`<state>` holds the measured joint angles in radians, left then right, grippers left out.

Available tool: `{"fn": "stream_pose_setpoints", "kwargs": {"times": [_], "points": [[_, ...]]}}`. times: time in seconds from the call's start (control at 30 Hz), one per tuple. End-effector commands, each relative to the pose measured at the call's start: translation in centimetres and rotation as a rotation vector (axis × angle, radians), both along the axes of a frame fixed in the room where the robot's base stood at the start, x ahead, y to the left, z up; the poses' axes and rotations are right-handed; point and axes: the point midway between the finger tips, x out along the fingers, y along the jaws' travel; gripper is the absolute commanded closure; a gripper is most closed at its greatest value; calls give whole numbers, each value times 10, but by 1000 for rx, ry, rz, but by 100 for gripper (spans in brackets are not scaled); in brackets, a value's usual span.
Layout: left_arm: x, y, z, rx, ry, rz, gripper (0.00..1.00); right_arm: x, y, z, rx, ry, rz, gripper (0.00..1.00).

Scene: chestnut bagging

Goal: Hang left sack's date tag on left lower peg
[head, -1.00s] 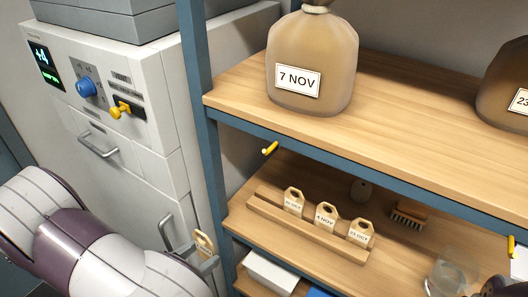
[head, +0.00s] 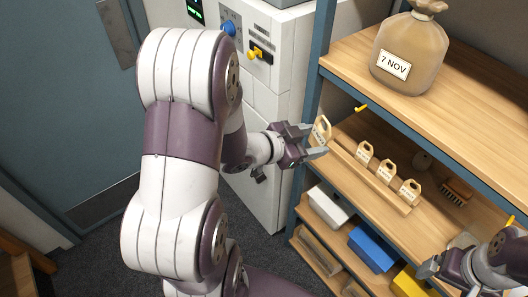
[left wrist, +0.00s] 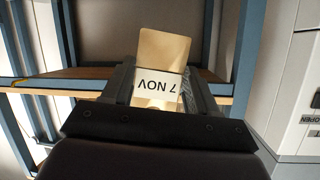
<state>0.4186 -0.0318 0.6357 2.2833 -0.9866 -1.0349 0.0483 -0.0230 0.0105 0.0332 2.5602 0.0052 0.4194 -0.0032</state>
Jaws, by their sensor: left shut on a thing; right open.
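The left sack (head: 402,58), tan and labelled 7 NOV, stands upright on the upper shelf in the head view. The left lower peg (head: 361,108) is yellow and juts from the shelf's front edge below that sack; nothing hangs on it. My left gripper (head: 316,144) is shut on a pale wooden date tag (head: 320,130), left of the peg and apart from it. In the left wrist view the tag (left wrist: 154,84) reads 7 NOV, upside down, between the fingers. My right gripper (head: 432,266) is open at the lower right, by the shelf.
A wooden rack (head: 345,150) with three tags stands on the lower shelf, near a brush (head: 456,191). White (head: 330,203) and blue (head: 372,248) boxes sit below. A blue shelf post (head: 314,90) and the cabinet (head: 262,105) stand left of the peg.

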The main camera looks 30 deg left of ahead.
Motion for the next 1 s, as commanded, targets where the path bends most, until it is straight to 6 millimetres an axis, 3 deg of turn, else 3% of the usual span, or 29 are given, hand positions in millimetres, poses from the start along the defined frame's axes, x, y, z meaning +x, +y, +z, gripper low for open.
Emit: {"fn": "stream_pose_setpoints", "kwargs": {"times": [0.1,1.0], "points": [[6,-14,11,7,-3,-22,64,0,0,6,0,0,0,11],[72,-39,4,8,-2,-23,64,0,0,-10,0,0,0,11]]}}
